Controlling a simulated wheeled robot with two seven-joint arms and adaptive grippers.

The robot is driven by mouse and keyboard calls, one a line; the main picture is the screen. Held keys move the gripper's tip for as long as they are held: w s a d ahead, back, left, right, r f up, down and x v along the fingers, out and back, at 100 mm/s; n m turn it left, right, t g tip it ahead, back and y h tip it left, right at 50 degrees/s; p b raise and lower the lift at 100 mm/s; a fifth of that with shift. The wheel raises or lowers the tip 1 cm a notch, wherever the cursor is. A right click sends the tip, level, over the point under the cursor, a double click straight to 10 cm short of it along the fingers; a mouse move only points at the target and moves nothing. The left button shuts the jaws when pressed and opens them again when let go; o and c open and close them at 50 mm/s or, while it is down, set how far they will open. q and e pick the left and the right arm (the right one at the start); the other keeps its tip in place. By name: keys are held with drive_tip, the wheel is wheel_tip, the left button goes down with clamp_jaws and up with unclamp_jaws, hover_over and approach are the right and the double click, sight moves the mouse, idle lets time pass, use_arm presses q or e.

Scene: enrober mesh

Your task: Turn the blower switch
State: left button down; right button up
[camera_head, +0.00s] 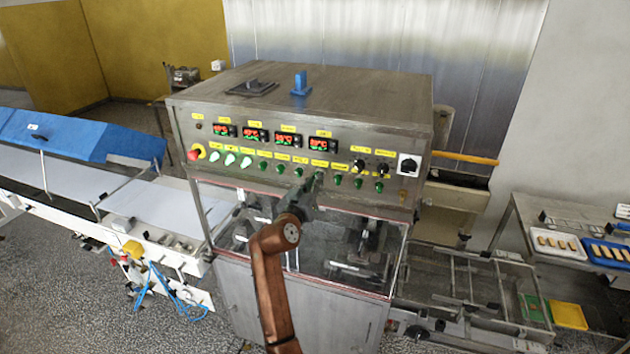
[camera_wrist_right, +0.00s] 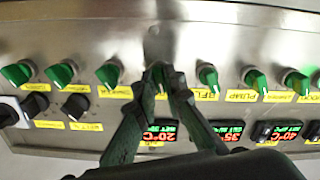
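The control panel (camera_head: 300,152) on the front of the steel machine carries a row of green switches under yellow labels. I cannot tell which switch is the blower's, as the labels are mostly too small or covered. My right gripper (camera_head: 314,187) is at a green switch in the right half of this row. In the right wrist view, where the panel appears upside down, its fingers (camera_wrist_right: 165,76) converge close on either side of that green switch (camera_wrist_right: 157,68). Whether they press on it is unclear, and they hide its label. My left gripper is not in view.
Other green switches stand close on both sides, such as one (camera_wrist_right: 108,74) and another (camera_wrist_right: 207,76). Black knobs (camera_head: 382,168), a large rotary switch (camera_head: 408,165) and a red button (camera_head: 194,154) share the panel. A clear-walled enclosure (camera_head: 340,240) lies below; a conveyor (camera_head: 140,215) runs at left.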

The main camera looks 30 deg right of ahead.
sight(319, 146)
clamp_jaws()
drive_tip(key=shift+n+p, duration=0.3)
drive_tip(key=shift+n, duration=1.1)
drive_tip(key=o, duration=0.6)
unclamp_jaws()
drive_tip(key=shift+a, duration=0.1)
drive_tip(key=shift+c, duration=0.2)
wheel_tip(319, 146, up, 10)
drive_tip(key=shift+r, duration=0.1)
